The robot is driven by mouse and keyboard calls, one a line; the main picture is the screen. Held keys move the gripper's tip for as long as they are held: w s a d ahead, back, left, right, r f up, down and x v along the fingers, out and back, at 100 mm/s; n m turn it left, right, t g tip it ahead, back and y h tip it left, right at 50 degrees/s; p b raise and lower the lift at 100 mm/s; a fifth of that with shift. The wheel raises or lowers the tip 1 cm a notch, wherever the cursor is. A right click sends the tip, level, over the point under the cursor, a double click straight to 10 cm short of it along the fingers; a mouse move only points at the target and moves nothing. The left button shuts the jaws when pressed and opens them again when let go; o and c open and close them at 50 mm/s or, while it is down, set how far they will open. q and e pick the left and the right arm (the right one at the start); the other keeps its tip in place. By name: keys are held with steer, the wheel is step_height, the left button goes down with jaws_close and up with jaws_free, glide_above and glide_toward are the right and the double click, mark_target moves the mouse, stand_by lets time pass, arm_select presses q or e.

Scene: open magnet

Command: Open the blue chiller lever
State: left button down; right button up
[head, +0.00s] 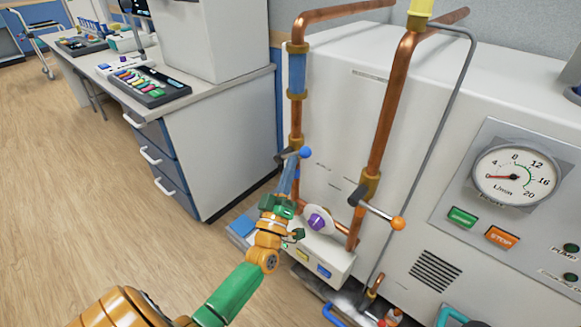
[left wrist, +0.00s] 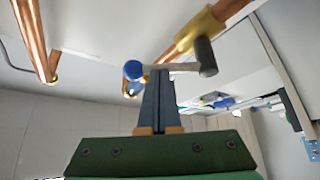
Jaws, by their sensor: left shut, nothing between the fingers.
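The blue chiller lever (head: 305,152) is a short grey bar with a blue ball knob, on the left copper pipe of the white machine. In the left wrist view the blue knob (left wrist: 133,70) is at the bar's left end and a dark stub is at its right end, by a brass valve body (left wrist: 200,30). My left gripper (head: 292,164) is shut and empty. Its fingertips (left wrist: 160,74) are at the bar, just right of the knob; whether they touch it I cannot tell. My right gripper is not in view.
A second lever with an orange knob (head: 398,223) is on the right copper pipe. A flow gauge (head: 515,174) reads about zero, above green and orange buttons. A purple knob (head: 318,222) sits low between the pipes. A lab bench (head: 215,140) stands left; the wooden floor is clear.

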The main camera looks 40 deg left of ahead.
arm_select(q)
steer(key=a+r+n+g+p, duration=0.1)
steer(key=n+p, duration=0.2)
steer(key=a+r+n+g+y+p, duration=0.1)
steer(key=n+g+p, duration=0.1)
steer(key=n+p, duration=0.1)
steer(key=r+n+g+y+p, duration=0.1)
steer(key=n+g+p, duration=0.1)
steer(key=n+p, duration=0.1)
steer(key=shift+w+a+r+p, duration=0.1)
steer(key=shift+a+r+p, duration=0.1)
steer(key=shift+a+p, duration=0.3)
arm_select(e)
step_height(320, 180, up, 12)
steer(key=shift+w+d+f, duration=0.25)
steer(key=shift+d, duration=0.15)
arm_select(q)
steer(key=shift+d+f, duration=0.1)
steer(key=shift+d, duration=0.05)
